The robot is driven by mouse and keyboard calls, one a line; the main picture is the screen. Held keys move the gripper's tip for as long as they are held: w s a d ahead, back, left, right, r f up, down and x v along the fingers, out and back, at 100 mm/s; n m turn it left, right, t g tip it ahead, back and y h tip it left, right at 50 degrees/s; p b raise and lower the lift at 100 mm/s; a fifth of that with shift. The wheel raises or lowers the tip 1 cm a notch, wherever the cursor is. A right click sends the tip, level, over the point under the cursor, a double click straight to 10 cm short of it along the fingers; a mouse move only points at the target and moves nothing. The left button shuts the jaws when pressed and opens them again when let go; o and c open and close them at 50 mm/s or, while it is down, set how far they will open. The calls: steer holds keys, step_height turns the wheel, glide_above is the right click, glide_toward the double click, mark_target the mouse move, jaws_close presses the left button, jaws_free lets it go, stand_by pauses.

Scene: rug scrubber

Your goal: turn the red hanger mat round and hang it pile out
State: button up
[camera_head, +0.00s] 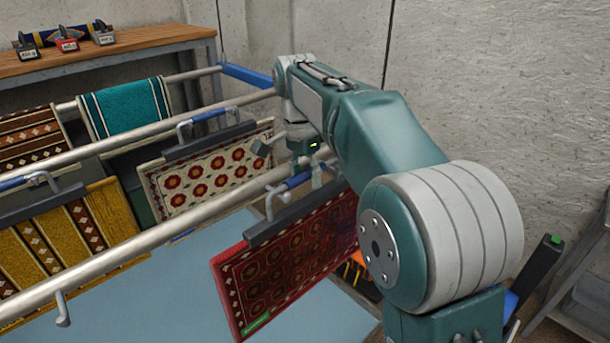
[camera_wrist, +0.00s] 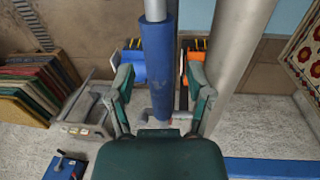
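The red mat (camera_head: 285,262) hangs from a dark clamp bar on the nearest rail in the head view. Its visible face shows rows of rosettes, a patterned border and a small green tag at the lower left corner. I cannot tell whether this face is pile or back. A blue hanger grip (camera_head: 296,181) lies above it, beside the rail. My gripper (camera_head: 306,160) is at this grip, partly hidden by my arm. In the wrist view my gripper (camera_wrist: 161,82) is open, its fingers on either side of the blue sleeve (camera_wrist: 157,60) with gaps showing.
A cream rosette mat (camera_head: 205,178), a gold striped mat (camera_head: 62,240), a brown mat and a teal mat (camera_head: 125,107) hang on other parts of the rails. A wooden bench (camera_head: 150,38) stands behind. The wall is close at right.

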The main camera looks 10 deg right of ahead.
steer(key=r, duration=0.4)
steer(key=w+r, duration=0.1)
steer(key=r, duration=0.2)
steer(key=shift+a, duration=0.3)
steer(key=shift+s+d+r, duration=0.1)
steer(key=shift+s+r, duration=0.15)
steer(key=s+d+f+n+t, duration=0.2)
steer(key=s+d+n+t, duration=0.3)
steer(key=s, duration=0.9)
steer(key=s+d+f+n+t, duration=0.1)
steer(key=s+d+f+n, duration=0.1)
steer(key=s+f, duration=0.3)
steer(key=s+d+f+n, duration=0.2)
steer(key=s+f+n, duration=0.1)
steer(key=s+f, duration=0.3)
steer(key=shift+s+n+t+y, duration=0.4)
steer(key=shift+s, duration=0.25)
steer(key=shift+c, duration=0.3)
